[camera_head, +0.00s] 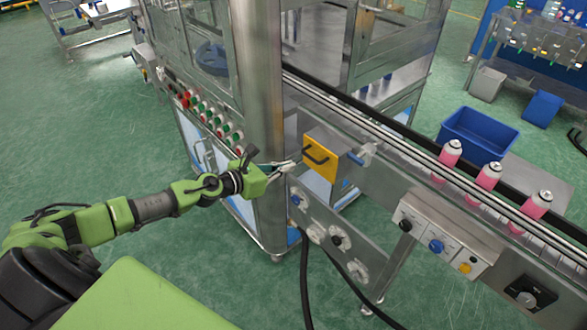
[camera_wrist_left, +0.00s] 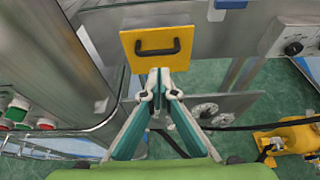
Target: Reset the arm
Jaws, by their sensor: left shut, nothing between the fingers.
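My left arm comes in from the left in the head view, and its gripper (camera_head: 290,166) is just in front of a yellow plate with a black handle (camera_head: 319,156) on the side of the conveyor. In the left wrist view the gripper (camera_wrist_left: 160,74) has its fingertips together with nothing between them. The yellow plate (camera_wrist_left: 143,62) is just beyond the tips there, with the handle a little above them. I cannot tell whether the tips touch the plate. My right gripper is not in view.
A conveyor (camera_head: 400,150) with several pink cans (camera_head: 489,176) runs to the right. A metal post (camera_head: 258,90) and a panel of red and green buttons (camera_head: 209,116) stand left of the plate. A control box (camera_head: 440,240) hangs at lower right. Open green floor lies left.

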